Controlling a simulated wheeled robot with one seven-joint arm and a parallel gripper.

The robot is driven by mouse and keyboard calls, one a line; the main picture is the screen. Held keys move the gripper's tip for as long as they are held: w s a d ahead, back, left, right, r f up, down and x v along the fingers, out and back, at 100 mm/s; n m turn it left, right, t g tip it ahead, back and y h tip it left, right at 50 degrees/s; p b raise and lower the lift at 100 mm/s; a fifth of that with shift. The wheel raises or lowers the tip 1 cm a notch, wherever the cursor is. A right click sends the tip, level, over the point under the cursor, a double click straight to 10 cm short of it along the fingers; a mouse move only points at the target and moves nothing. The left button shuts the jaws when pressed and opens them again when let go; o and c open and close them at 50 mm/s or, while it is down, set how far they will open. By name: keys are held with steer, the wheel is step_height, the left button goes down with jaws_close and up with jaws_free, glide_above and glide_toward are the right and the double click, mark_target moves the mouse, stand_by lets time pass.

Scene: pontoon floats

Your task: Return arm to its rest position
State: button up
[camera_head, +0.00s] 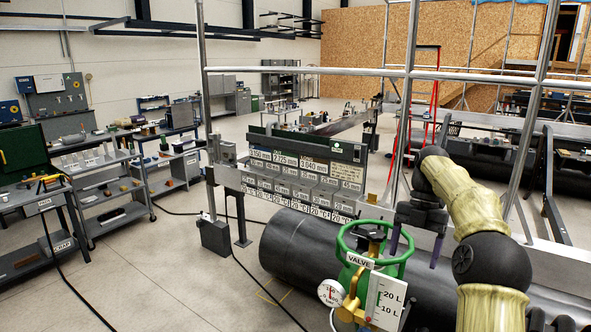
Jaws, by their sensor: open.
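My arm, in a yellowish sleeve with black joints, comes in from the lower right of the head view and bends over at the top. My gripper (414,240) hangs down at its end, with two purple-grey fingers apart. It is just behind and to the right of the green valve wheel (374,243), above the dark pontoon pipe (310,255). I see nothing held between the fingers. Whether a finger touches the wheel I cannot tell.
Metal railings (300,71) and an upright post (528,100) stand close around the arm. A pressure gauge (331,293) and a white litre scale (386,302) sit below the wheel. A labelled panel (300,180) stands behind the pipe. Grey carts (105,185) are at left; the floor between is open.

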steer(key=shift+a+f+m, duration=0.3)
steer(key=shift+a+m, duration=0.2)
steer(key=shift+a, duration=0.2)
steer(key=s+a+f+m+t+h, duration=0.25)
steer(key=s+a+f+m, duration=0.55)
steer(key=m, duration=0.4)
steer(key=s+a+f+m+t, duration=0.1)
steer(key=s+f+m+t, duration=0.1)
steer(key=s+f+m, duration=0.35)
steer(key=s+a+f+m+t, duration=0.2)
steer(key=s+m, duration=0.7)
step_height(320, 180, down, 15)
steer(key=b, duration=1.5)
steer(key=shift+s+d+r+m, duration=0.15)
steer(key=shift+s+d+m, duration=0.05)
steer(key=shift+s+m, duration=0.15)
steer(key=shift+c, duration=0.4)
